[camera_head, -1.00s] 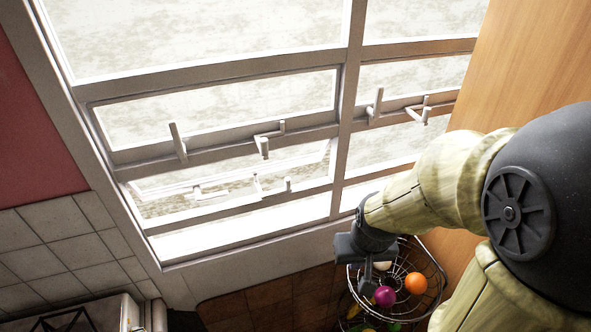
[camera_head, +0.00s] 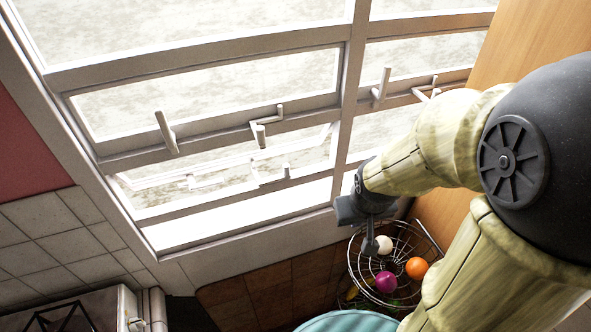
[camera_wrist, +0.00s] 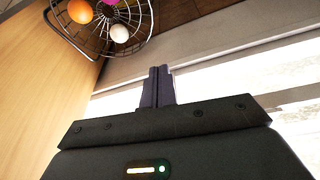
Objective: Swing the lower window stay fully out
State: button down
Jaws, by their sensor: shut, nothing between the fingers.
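The window (camera_head: 215,132) has white frames with pale fittings. On its lower left part, a pale bent bar (camera_head: 257,170) and a short peg (camera_head: 286,171) show near the bottom rail, with a small piece (camera_head: 192,182) to their left. I cannot tell for sure which is the lower stay. An inner pane frame there looks tilted outward. My gripper (camera_head: 370,246) is right of these fittings, in front of the window's lower edge and apart from them. In the wrist view its fingers (camera_wrist: 158,86) are together and empty, close to the pale sill. No stay is clear in that view.
A wire basket (camera_head: 433,243) with a white, a purple and an orange ball stands just below and right of my gripper. A wooden panel (camera_head: 538,32) bounds the right. A stove (camera_head: 88,308) is lower left. A teal rounded edge (camera_head: 345,321) shows at the bottom.

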jog(key=w+r+n+t+y+p, duration=0.1)
jog(key=w+r+n+t+p, duration=0.35)
jog(key=w+r+n, duration=0.45)
jog(key=s+a+r+n+g+y+p, duration=0.2)
jog(key=s+a+n+g+y, duration=0.2)
jog(key=n, duration=0.6)
jog(key=shift+s+a+r+y, duration=0.25)
jog(key=shift+a+y, duration=0.55)
jog(key=shift+a, duration=0.2)
send_near(284, 180)
notch_tip(284, 180, down, 3)
jog(key=a, duration=0.2)
jog(key=shift+w+a+f, duration=0.1)
jog(key=shift+w+f, duration=0.15)
jog(key=shift+w, duration=0.4)
